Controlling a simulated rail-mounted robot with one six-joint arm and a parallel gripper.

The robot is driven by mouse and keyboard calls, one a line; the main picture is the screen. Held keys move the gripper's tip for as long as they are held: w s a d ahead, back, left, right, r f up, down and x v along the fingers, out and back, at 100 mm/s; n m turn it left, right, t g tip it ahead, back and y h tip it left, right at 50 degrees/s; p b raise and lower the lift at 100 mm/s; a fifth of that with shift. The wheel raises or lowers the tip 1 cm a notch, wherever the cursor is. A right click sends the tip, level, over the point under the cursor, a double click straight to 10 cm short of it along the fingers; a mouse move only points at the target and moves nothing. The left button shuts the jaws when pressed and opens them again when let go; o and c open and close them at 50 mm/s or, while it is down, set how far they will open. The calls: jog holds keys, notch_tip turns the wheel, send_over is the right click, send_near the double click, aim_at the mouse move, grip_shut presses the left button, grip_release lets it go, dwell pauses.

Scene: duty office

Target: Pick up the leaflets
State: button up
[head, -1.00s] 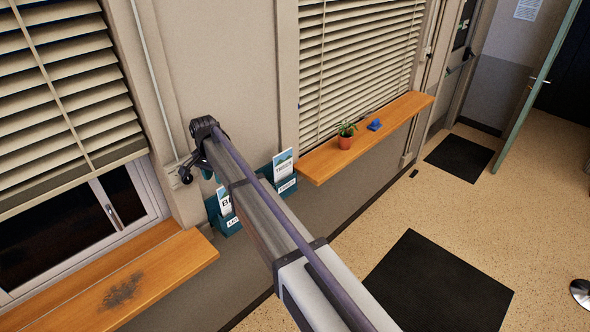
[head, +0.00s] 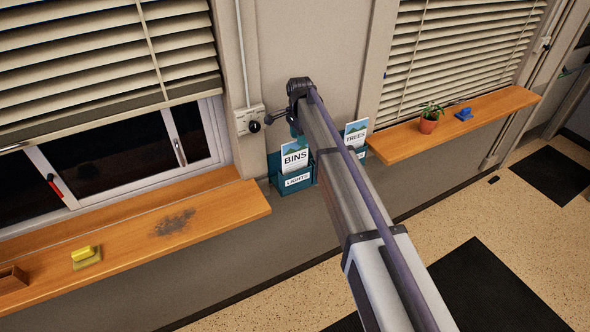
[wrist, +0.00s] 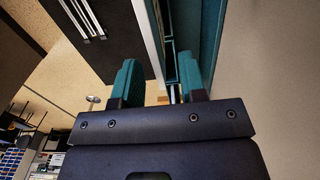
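Leaflets titled BINS (head: 295,159) stand upright in a teal wall rack (head: 276,178), with a LIGHTS front (head: 297,180) below them. Leaflets titled TREES (head: 356,133) stand in a second rack to the right, partly hidden by my arm. My gripper (head: 297,127) is by the wall just above the BINS rack, its fingers mostly hidden in the head view. In the wrist view my gripper (wrist: 162,70) is open, its two teal fingers well apart. A teal holder (wrist: 183,52) and a pale upright edge show beyond and between the fingers. No contact with a leaflet is visible.
A wooden sill (head: 120,250) on the left carries a yellow block (head: 85,255). A right-hand shelf (head: 460,125) carries a potted plant (head: 429,117) and a blue object (head: 463,114). A wall switch box (head: 249,120) is left of my gripper. Dark mats lie on the floor.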

aim_at(294, 157)
notch_tip(294, 157, down, 5)
jog(key=b, duration=0.4)
jog(key=shift+s+f, duration=0.1)
jog(key=shift+f, duration=0.05)
jog(key=shift+d+r, duration=0.1)
jog(key=shift+r, duration=0.1)
grip_shut()
